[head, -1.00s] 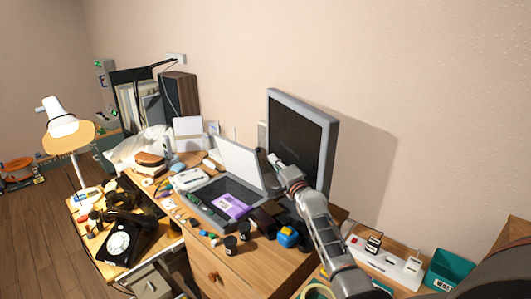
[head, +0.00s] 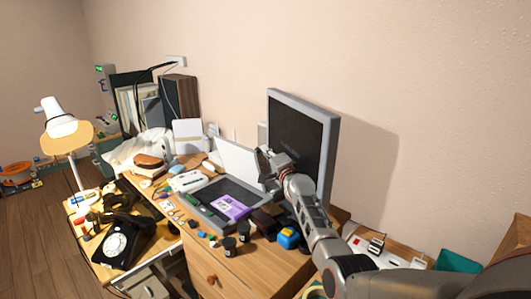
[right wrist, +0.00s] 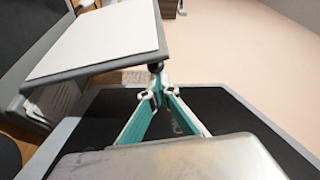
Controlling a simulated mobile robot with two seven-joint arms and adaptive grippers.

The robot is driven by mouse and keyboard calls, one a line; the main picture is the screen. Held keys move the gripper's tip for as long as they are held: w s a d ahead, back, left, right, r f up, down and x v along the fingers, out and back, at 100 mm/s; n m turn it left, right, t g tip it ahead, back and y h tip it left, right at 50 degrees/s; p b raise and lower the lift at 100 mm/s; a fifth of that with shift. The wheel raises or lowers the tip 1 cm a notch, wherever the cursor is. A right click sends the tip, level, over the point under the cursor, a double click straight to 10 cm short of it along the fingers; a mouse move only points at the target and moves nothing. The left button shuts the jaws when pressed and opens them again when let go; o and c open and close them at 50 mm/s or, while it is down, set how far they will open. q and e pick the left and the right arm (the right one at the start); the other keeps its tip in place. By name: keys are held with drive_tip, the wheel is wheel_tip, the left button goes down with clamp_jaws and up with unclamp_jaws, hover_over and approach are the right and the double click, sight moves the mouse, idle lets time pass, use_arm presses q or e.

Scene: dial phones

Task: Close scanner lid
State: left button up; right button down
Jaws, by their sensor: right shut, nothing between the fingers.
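The scanner (head: 205,216) is a grey box on the wooden desk, with its dark bed exposed. Its lid (head: 237,160) stands raised at the back, white inner face showing. A purple packet (head: 230,207) lies on the bed. My right gripper (head: 266,156) is at the lid's right edge, between the lid and the upright monitor. In the right wrist view my gripper (right wrist: 157,93) has teal fingers, shut and empty, close to the edge of the white lid (right wrist: 100,40). Whether they touch cannot be told. My left gripper is not in view.
The large monitor (head: 301,145) stands close behind my right gripper. Small jars (head: 229,246) and a blue-yellow item (head: 288,237) sit at the scanner's front right. A black dial phone (head: 122,239) and a lamp (head: 61,124) are at the left.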

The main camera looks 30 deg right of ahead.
sight(252, 166)
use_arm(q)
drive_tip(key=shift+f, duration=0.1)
use_arm(e)
drive_tip(key=shift+a, duration=0.1)
